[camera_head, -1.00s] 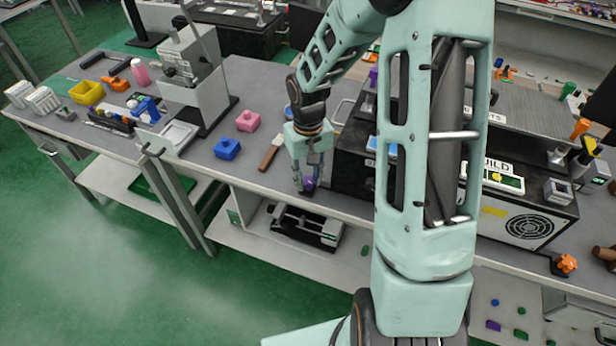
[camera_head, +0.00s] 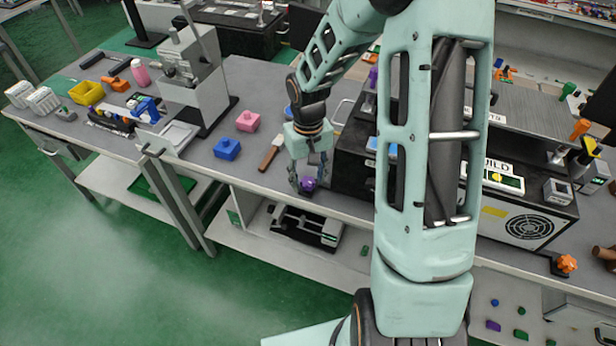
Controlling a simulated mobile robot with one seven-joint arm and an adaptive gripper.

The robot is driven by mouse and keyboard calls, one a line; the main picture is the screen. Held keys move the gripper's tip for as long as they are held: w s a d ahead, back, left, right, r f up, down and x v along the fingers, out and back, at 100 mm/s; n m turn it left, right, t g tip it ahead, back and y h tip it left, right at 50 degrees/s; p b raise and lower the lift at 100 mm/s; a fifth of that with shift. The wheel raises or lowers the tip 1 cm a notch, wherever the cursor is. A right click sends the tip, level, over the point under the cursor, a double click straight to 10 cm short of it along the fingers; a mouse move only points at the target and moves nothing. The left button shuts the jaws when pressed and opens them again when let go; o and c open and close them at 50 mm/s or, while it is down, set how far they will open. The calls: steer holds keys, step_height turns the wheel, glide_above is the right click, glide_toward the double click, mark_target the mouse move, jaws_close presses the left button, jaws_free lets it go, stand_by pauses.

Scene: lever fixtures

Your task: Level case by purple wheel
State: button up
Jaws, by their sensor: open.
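A small purple wheel (camera_head: 308,184) sits low near the table's front edge, at the left front of a black case (camera_head: 350,172). My gripper (camera_head: 307,183) points down over the wheel with its fingers spread, one on each side of it. I cannot tell whether either finger touches the wheel. The case's right part is hidden behind my arm, so its tilt is hard to judge. Another purple piece (camera_head: 373,77) shows higher up by my arm.
A brown-handled tool (camera_head: 270,155), a blue block (camera_head: 227,148) and a pink block (camera_head: 247,121) lie left of my gripper. A grey press-like machine (camera_head: 192,75) stands further left. A fan-fronted box (camera_head: 520,222) stands right of my arm.

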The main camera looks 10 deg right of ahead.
mark_target(309, 182)
step_height(309, 182, up, 12)
stand_by(0.5)
steer(key=shift+d+f, duration=0.1)
steer(key=shift+d, duration=0.1)
